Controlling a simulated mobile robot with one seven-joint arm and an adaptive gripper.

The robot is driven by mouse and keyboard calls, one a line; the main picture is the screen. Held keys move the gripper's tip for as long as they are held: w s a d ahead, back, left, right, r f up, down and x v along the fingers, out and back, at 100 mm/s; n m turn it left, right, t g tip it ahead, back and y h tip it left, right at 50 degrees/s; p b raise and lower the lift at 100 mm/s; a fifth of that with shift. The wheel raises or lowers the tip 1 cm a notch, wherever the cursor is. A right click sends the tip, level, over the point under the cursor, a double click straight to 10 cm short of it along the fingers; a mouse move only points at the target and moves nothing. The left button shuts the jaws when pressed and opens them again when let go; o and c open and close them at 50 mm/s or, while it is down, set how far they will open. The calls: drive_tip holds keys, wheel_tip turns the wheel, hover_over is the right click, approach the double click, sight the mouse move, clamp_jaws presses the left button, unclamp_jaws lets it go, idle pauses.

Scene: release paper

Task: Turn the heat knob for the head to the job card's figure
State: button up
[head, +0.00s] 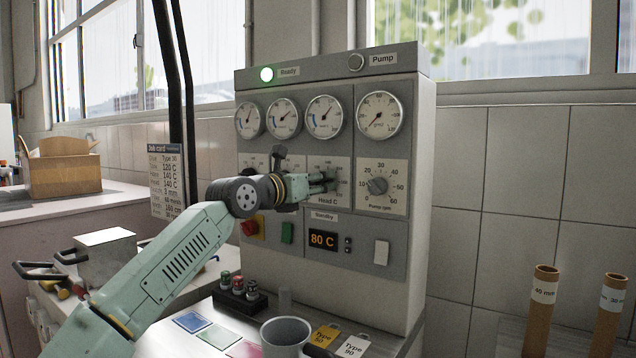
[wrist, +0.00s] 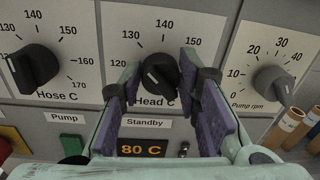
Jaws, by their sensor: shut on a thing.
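The black Head C knob (wrist: 157,68) sits in the wrist view on a white dial plate (wrist: 165,40) marked 130, 140 and 150. A pale mark shows on the knob's left side; its exact reading is unclear. My gripper (wrist: 161,78) is shut on the knob, one purple pad on each side. In the head view my gripper (head: 322,182) reaches the Head C plate (head: 328,200) from the left and hides the knob. The job card (head: 167,180) hangs at left with several figures, among them 120 C and 140 C twice; its row labels are hard to read.
The Hose C knob (wrist: 35,68) is left of the gripper and the Pump rpm knob (wrist: 272,82) right. An amber display (head: 322,240) below reads 80 C beside a Standby label. Gauges (head: 325,116) line the panel above.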

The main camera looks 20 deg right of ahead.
drive_tip(key=c, duration=0.4)
drive_tip(key=shift+m, duration=0.3)
drive_tip(key=m, duration=0.4)
drive_tip(key=shift+s+m+y, duration=0.1)
drive_tip(key=shift+m+y, duration=0.2)
drive_tip(key=shift+m, duration=1.6)
drive_tip(key=o, duration=1.2)
drive_tip(key=shift+c, duration=0.2)
